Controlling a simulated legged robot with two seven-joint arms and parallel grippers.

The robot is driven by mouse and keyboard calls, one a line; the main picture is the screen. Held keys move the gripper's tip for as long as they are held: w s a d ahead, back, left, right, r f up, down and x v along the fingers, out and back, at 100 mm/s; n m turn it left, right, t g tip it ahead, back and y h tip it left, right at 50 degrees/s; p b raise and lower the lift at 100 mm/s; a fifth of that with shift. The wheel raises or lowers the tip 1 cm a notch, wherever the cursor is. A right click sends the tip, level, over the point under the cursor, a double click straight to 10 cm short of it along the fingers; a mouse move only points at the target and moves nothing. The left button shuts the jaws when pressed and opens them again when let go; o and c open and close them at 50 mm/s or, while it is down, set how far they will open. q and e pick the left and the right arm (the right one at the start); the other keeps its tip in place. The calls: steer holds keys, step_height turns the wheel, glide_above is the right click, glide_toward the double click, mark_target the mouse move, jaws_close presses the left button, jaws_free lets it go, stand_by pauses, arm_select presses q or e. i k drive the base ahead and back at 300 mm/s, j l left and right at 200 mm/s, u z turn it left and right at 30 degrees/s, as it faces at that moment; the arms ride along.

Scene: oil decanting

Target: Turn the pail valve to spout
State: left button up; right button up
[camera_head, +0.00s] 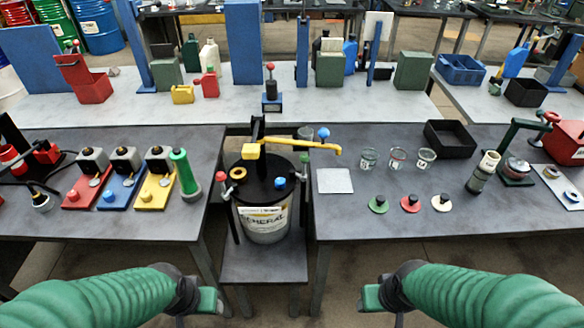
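A pail (264,222) with a white label and a black lid stands on a low stand between two tables. On its lid is a black pump column with a yellow block (250,151) and a yellow spout pipe (305,144) pointing right. A blue knob (323,133) sits above the pipe; whether it is the valve handle, and its setting, I cannot tell. A red knob (220,177) and another blue knob (280,183) are at the lid. My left gripper (208,300) and my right gripper (371,298) are low in front, apart from the pail. Their finger gaps are not clear.
Three glass cups (397,158), three small lids (410,204) and a pale square plate (335,181) are on the right table (350,225). A black tray (450,139) is behind. The left table holds red, blue and yellow stations (122,187) and a green cylinder (186,174).

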mark_target(280, 182)
steer(key=i+u, duration=0.15)
steer(key=u, duration=0.2)
steer(key=i+u, duration=0.15)
steer(key=u, duration=0.2)
steer(key=i+u, duration=0.15)
steer(key=u, duration=0.2)
